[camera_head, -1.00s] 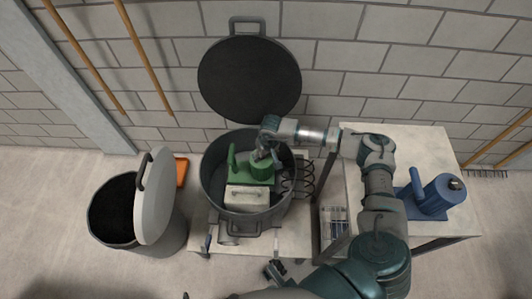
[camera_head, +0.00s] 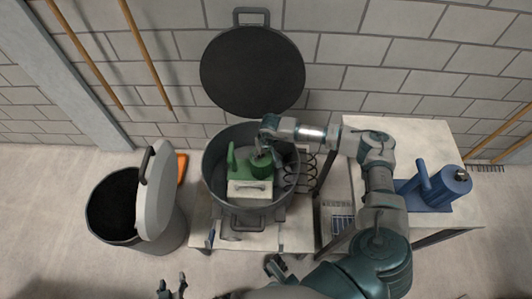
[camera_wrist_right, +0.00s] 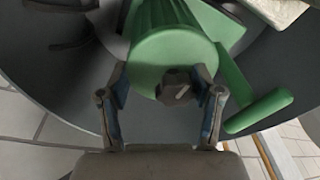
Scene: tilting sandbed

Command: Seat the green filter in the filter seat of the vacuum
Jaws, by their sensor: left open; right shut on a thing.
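The green filter (camera_head: 262,168), a ribbed cylinder with a side handle, is inside the open grey vacuum drum (camera_head: 211,190). My right gripper (camera_head: 261,152) reaches into the drum from the right and is shut on the filter. In the right wrist view the fingers (camera_wrist_right: 163,80) lie on either side of the green filter (camera_wrist_right: 160,45), around its end with a dark knob. The filter seat is hidden, and I cannot tell whether the filter touches it. My left gripper (camera_head: 172,288) is open and empty at the bottom edge, away from the drum.
A pale block with a handle (camera_head: 249,189) is in the drum, next to the filter. The round dark lid (camera_head: 252,72) stands open behind. A grey bin (camera_head: 110,215) with a tilted lid stands left. A blue filter-like part (camera_head: 440,188) lies on the right table (camera_head: 400,130).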

